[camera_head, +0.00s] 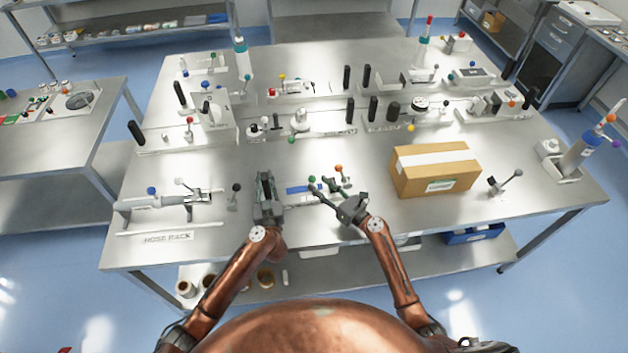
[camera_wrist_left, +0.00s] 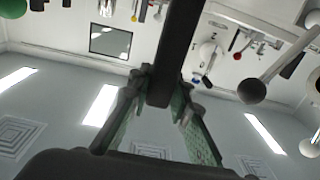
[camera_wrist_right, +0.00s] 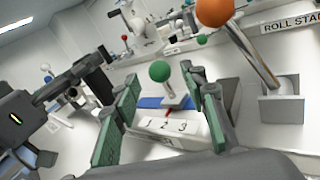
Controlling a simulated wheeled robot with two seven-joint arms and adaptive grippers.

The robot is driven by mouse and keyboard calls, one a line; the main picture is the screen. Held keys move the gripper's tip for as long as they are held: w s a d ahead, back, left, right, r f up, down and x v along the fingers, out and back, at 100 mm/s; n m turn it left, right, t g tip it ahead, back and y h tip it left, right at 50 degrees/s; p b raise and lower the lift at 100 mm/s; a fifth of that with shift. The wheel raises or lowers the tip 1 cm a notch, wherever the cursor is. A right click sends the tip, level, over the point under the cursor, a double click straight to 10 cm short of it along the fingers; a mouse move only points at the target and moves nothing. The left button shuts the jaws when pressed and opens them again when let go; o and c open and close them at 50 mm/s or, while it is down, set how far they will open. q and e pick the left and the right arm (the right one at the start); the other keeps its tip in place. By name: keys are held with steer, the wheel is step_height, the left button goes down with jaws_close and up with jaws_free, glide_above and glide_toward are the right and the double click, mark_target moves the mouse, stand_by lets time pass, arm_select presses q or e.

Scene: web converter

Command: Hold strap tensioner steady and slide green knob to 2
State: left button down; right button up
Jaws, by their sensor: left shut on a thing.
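The green knob (camera_wrist_right: 159,71) is a ball on a short metal stem, in the right wrist view. It rises from a white block (camera_wrist_right: 160,143) marked 1, 2, 3. A red pointer (camera_wrist_right: 167,112) shows near the 2; I cannot tell its exact setting. My right gripper (camera_wrist_right: 160,90) is open, its green-padded fingers on either side of the knob in the picture, with no clear contact. It also shows in the head view (camera_head: 350,207). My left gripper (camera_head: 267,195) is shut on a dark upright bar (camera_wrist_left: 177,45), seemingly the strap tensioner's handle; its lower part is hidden.
An orange ball lever (camera_wrist_right: 214,12) stands close to my right gripper, by a roll stand label. A cardboard box (camera_head: 435,170) is to the right. A hose rack unit (camera_head: 160,203) is at the left. Several knobbed stations line the table's rear.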

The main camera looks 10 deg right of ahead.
arm_select(q)
steer(key=shift+s+a+f, duration=0.1)
steer(key=shift+s+f, duration=0.05)
steer(key=shift+f, duration=0.55)
arm_select(e)
steer(key=v, duration=0.7)
steer(key=shift+s+d, duration=0.2)
steer(key=shift+s, duration=0.05)
arm_select(q)
steer(key=shift+r+p, duration=0.35)
steer(key=shift+p, duration=0.7)
arm_select(e)
steer(key=shift+r, duration=1.1)
arm_select(q)
steer(key=c, duration=1.9)
jaws_free()
steer(key=shift+w+a+r, duration=0.1)
steer(key=shift+w+r, duration=0.05)
steer(key=shift+w, duration=0.05)
steer(key=shift+o, duration=0.9)
steer(key=shift+r, duration=0.15)
arm_select(e)
steer(key=shift+w, duration=0.1)
arm_select(q)
steer(key=shift+s, duration=0.1)
steer(key=s, duration=1.2)
steer(key=shift+d, duration=0.4)
